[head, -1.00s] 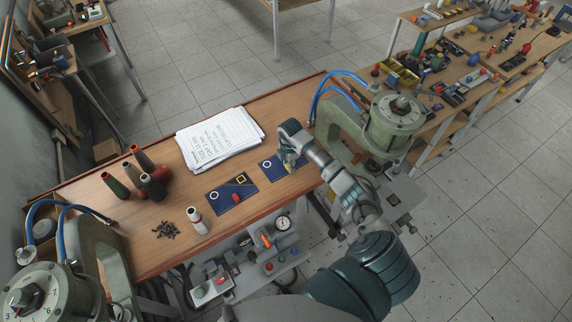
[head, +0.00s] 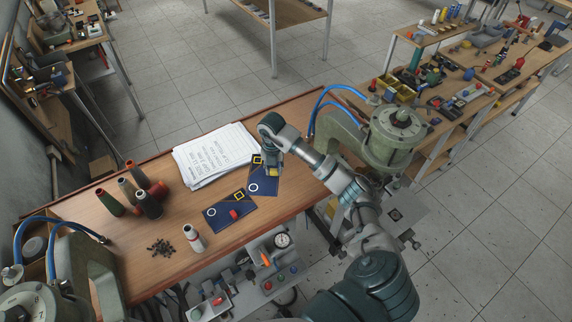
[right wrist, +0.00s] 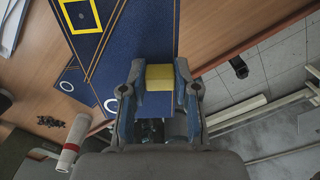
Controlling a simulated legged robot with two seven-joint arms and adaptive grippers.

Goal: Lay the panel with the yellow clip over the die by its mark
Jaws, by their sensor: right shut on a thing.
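My right gripper (head: 272,171) is shut on the yellow clip of a dark blue panel (head: 262,188), which shows a white ring and a yellow square outline. In the right wrist view, the yellow clip (right wrist: 160,78) sits between both fingers. Whether the panel is clear of the table is hard to tell. A second blue panel (head: 219,219) with a red clip (head: 234,213), a ring and a yellow square lies just left of it. Two green presses stand at the table's ends, right (head: 398,128) and left (head: 88,270). I cannot make out a die or its mark. My left gripper is out of view.
A stack of papers (head: 213,155) lies behind the panels. A control box with a gauge (head: 281,240) sits below the front edge.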

